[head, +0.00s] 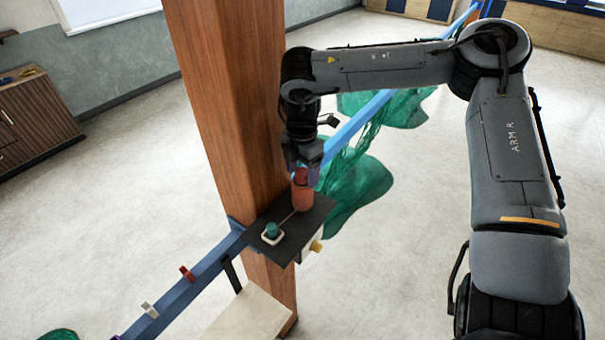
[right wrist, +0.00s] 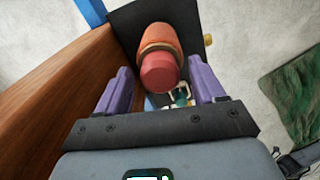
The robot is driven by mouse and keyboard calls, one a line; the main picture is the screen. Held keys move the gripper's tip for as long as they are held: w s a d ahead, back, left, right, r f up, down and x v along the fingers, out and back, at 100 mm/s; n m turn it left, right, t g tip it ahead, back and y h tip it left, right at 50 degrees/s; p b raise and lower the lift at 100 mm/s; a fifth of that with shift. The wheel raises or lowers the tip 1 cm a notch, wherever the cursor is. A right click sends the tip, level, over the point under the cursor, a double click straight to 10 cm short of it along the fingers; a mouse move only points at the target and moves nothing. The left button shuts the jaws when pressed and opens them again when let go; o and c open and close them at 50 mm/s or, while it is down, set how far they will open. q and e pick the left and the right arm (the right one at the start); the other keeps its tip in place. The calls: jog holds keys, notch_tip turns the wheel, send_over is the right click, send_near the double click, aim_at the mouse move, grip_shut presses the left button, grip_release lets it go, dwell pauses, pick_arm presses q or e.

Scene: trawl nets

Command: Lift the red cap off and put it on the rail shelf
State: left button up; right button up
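The red cap (head: 301,175) sits on top of an orange cylinder (head: 303,196) standing on a black plate (head: 318,209) beside the wooden post. My right gripper (head: 304,170) is above it, pointing down. In the right wrist view the red cap (right wrist: 159,73) lies between the two spread purple fingers, with gaps on both sides, and the orange body (right wrist: 157,34) shows beyond it. A pale flat board (head: 245,318), possibly the rail shelf, is lower down by the blue rail (head: 205,278). My left gripper is not in view.
The wooden post (head: 225,90) stands close to the left of my right gripper. A teal knob on a white base (head: 272,232) is on the plate, with a thin cord towards the cylinder. Green netting (head: 355,185) hangs behind. Red and white clips (head: 187,273) sit along the rail.

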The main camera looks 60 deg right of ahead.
aim_at(305, 171)
jog(key=c, duration=1)
jog(key=shift+o, duration=0.2)
jog(key=shift+r, duration=0.1)
jog(key=shift+r+b, duration=0.35)
jog(key=shift+r, duration=0.1)
jog(key=r, duration=0.1)
jog(key=r+b, duration=0.1)
jog(key=r, duration=0.1)
jog(key=shift+s+d+r+b, duration=0.2)
jog(key=shift+s+d+b, duration=0.1)
jog(key=shift+b, duration=0.05)
jog(key=s+d+r+b, duration=0.1)
jog(key=s+d+r, duration=0.5)
jog(key=s+d, duration=0.1)
jog(key=shift+s+r+b, duration=0.25)
jog(key=shift+s+b, duration=0.05)
jog(key=shift+s, duration=0.35)
